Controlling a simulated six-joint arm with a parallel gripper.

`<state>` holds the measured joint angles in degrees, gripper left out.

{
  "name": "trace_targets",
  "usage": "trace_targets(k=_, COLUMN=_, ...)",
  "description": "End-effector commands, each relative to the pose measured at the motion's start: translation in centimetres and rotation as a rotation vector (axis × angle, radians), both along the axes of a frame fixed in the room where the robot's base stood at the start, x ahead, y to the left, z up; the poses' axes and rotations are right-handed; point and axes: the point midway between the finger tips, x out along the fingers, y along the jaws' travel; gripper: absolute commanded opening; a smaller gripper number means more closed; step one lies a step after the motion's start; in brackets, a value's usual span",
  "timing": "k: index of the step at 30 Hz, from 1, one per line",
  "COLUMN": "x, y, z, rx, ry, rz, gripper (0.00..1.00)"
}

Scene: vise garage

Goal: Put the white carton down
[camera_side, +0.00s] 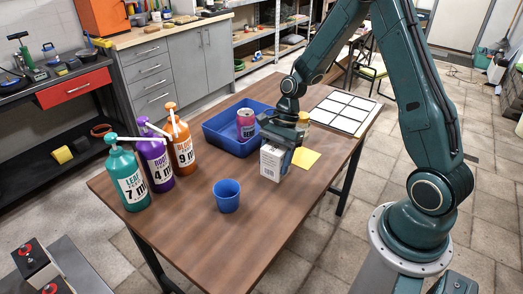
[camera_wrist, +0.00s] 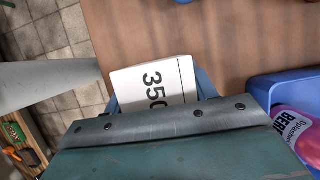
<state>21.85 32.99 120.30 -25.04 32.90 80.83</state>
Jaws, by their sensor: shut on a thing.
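The white carton (camera_side: 271,162) is upright in the side view, at the right part of the brown table, just in front of the blue tray. My gripper (camera_side: 288,148) is above and around its upper part, shut on it. I cannot tell whether the carton's base touches the table. In the wrist view, the carton's white face (camera_wrist: 152,84) with large black digits shows between the blue-grey fingers (camera_wrist: 158,92); its far part is hidden by the gripper body.
The blue tray (camera_side: 222,140) holds a pink can (camera_side: 245,124). A blue cup (camera_side: 227,196) stands in front. Teal (camera_side: 127,180), purple (camera_side: 155,162) and orange (camera_side: 180,146) pump bottles stand left. A yellow sheet (camera_side: 306,158) and a white grid (camera_side: 343,111) lie right.

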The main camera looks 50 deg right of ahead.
Motion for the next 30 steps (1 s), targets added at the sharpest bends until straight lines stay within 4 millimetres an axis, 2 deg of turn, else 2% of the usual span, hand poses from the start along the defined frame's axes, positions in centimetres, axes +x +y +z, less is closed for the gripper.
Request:
trace_targets(k=3, x=0.0, y=0.0, z=-0.8, rx=0.0, ry=-0.001, rz=0.001, gripper=0.23)
trace_targets(k=13, x=0.0, y=0.0, z=-1.4, rx=0.0, ry=0.0, rz=0.0, gripper=0.23)
trace_targets(k=24, x=0.0, y=0.0, z=-4.5, rx=0.001, ry=-0.001, rz=0.0, gripper=0.23)
trace_targets(k=30, x=0.0, y=0.0, z=-4.7, rx=0.0, ry=-0.002, rz=0.0, gripper=0.23)
